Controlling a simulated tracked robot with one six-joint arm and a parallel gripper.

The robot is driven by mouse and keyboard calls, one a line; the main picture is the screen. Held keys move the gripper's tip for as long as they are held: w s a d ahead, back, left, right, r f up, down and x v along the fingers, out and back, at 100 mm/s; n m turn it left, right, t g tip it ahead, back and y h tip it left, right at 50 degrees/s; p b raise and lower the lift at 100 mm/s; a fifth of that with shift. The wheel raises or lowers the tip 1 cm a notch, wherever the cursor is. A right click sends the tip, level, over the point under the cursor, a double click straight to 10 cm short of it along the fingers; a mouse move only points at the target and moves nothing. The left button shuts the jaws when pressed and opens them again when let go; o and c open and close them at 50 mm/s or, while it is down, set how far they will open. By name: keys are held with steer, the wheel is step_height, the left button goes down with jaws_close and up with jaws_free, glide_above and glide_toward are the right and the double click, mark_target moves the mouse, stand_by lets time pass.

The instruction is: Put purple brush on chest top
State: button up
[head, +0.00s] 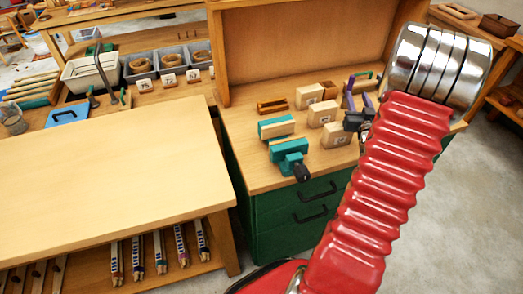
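The chest top (243,172) is a wooden surface on a green chest with black drawer handles, in the middle of the head view. A purple object (349,101) stands at its right side, partly hidden behind my red arm. I cannot tell if it is the purple brush or a clamp. A small dark part lies just below it. I cannot make out my gripper. My ribbed red arm, with its silver joint at the upper right, covers that area.
A teal clamp (290,158) with a black knob, a teal-sided block (276,128) and several wooden blocks (326,111) occupy the chest top. A wooden bench (105,175) stands left, mostly bare. Grey bins (141,66) sit behind it. Grey floor is open at right.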

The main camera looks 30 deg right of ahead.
steer(key=w+a+r, duration=0.1)
steer(key=w+a, duration=0.1)
steer(key=a, duration=0.1)
steer(key=w+a+r+n+g+y, duration=0.1)
steer(key=w+a+r, duration=0.1)
steer(key=a, duration=0.2)
steer(key=w+a+r+g+y, duration=0.1)
steer(key=w+a+r, duration=0.1)
steer(key=a, duration=0.1)
steer(key=shift+w+a+n, duration=0.2)
steer(key=shift+w+n, duration=0.1)
steer(key=shift+w, duration=0.1)
steer(key=a+r+n+g+y, duration=0.1)
steer(key=a+r+g+y, duration=0.2)
steer(key=a, duration=1.3)
steer(key=s+a+n+g+y, duration=0.2)
steer(key=s+a, duration=0.8)
steer(key=a, duration=0.3)
steer(key=s+a+r+n+g+y, duration=0.1)
steer(key=s+a+n+g+y, duration=0.1)
steer(key=s+a, duration=0.8)
steer(key=a+y, duration=0.1)
steer(key=a, duration=0.1)
steer(key=shift+a, duration=0.35)
